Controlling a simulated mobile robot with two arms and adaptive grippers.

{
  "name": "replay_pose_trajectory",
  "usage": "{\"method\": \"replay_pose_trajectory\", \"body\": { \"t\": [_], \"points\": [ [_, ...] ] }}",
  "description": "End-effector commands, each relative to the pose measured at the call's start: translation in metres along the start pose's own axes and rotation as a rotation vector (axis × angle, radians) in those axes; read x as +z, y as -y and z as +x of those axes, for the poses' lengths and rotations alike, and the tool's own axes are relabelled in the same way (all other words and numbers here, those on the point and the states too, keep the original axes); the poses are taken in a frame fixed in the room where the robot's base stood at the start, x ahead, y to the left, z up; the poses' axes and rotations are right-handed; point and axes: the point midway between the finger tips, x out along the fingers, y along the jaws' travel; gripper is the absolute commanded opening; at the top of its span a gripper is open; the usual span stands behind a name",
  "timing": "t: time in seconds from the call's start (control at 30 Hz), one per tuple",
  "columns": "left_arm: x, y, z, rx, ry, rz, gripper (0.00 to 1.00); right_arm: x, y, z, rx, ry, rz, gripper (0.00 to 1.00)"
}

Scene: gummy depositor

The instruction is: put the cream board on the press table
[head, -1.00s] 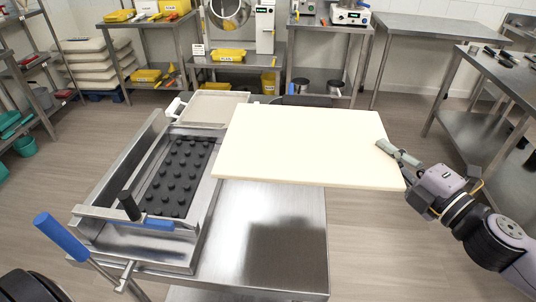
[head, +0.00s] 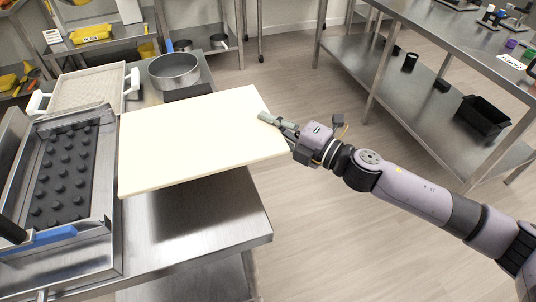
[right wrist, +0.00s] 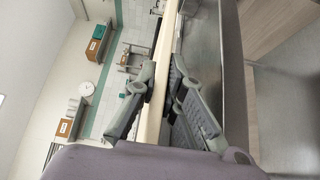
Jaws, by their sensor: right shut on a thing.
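The cream board (head: 195,140) is a flat pale slab held about level above the steel press table (head: 215,225), just right of the press frame. My right gripper (head: 272,120) is shut on the board's right edge. In the right wrist view, the fingers (right wrist: 158,105) pinch the board (right wrist: 163,70) from both faces. The board's shadow falls on the table top below it, and a gap seems to show between them. Whether any far part of the board touches the table is hidden. My left gripper is not in view.
The press (head: 112,190) with a black studded plate (head: 62,175) and blue-handled lever (head: 40,240) stands at left. A white-handled tray (head: 85,92) and a round steel pan (head: 174,70) sit behind. A steel bench (head: 440,50) stands at right; open floor lies between.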

Motion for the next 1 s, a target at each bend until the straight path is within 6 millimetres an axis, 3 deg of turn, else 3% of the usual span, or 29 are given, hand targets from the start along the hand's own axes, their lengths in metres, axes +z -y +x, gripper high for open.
{"method": "replay_pose_trajectory", "body": {
  "t": [0.03, 0.2, 0.47, 0.7, 1.0],
  "points": [
    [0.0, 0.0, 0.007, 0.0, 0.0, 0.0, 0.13, -0.001, 0.015, 0.0, 0.002, 0.001, 0.009, 0.0],
    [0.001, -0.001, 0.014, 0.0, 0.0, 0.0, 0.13, 0.0, 0.044, -0.001, 0.005, -0.001, 0.006, 0.0],
    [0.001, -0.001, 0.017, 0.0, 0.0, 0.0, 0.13, 0.0, 0.059, -0.001, 0.006, -0.001, 0.004, 0.0],
    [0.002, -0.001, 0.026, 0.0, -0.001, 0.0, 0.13, 0.0, 0.09, -0.001, 0.005, -0.001, 0.006, 0.0],
    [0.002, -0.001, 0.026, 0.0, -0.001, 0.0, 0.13, 0.0, 0.092, -0.002, 0.007, -0.002, 0.002, 0.0]
  ]
}}
